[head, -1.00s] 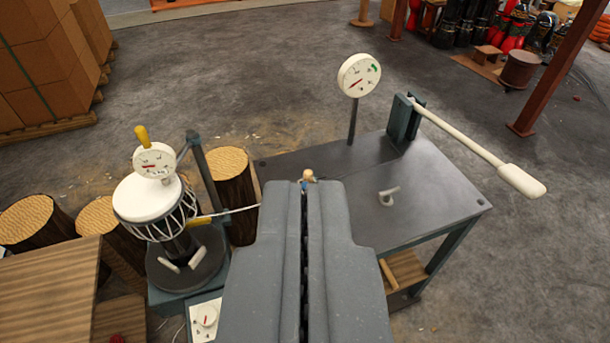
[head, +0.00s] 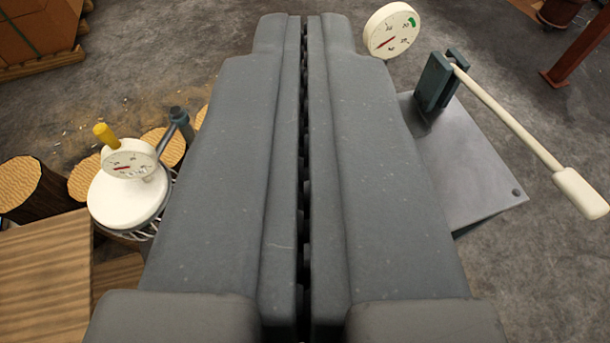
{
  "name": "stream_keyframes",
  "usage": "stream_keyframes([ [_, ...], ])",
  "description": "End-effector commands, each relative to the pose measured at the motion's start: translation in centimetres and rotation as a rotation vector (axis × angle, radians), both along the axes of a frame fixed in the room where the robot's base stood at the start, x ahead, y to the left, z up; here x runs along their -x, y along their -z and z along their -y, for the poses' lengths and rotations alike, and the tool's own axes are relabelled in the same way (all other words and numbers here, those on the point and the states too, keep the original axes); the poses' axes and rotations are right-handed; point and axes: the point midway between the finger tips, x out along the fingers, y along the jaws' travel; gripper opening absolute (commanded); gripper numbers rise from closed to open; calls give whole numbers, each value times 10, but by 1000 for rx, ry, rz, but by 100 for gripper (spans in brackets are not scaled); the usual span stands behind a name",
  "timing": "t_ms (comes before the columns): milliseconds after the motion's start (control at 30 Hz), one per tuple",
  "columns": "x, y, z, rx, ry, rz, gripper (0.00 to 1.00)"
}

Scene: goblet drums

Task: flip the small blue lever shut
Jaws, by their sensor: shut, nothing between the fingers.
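My gripper (head: 305,28) is shut, its two long grey fingers side by side with only a thin dark seam between them. The small blue lever does not show now; the fingers cover the part of the bench where a small blue piece with a pale round knob stood before. I cannot tell whether the fingers touch it. The grey metal bench (head: 482,182) shows only to the right of my gripper.
A round white gauge (head: 391,31) stands close to the right fingertip. A long white-handled lever (head: 530,138) on a blue-green bracket (head: 436,84) juts out right. On the left are a white-topped drum (head: 128,200) with a dial (head: 129,164), log stumps (head: 34,190) and a wooden surface (head: 45,265).

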Motion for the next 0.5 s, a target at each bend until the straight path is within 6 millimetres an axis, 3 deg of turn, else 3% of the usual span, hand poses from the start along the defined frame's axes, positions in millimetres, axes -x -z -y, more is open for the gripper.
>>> stream_keyframes([
  [167,-5,5,-1,7,2,-12,0],
  [267,-22,26,-6,32,7,-54,0],
  [367,-52,66,-13,79,13,-132,0],
  [500,-98,145,-30,173,24,-275,0],
])
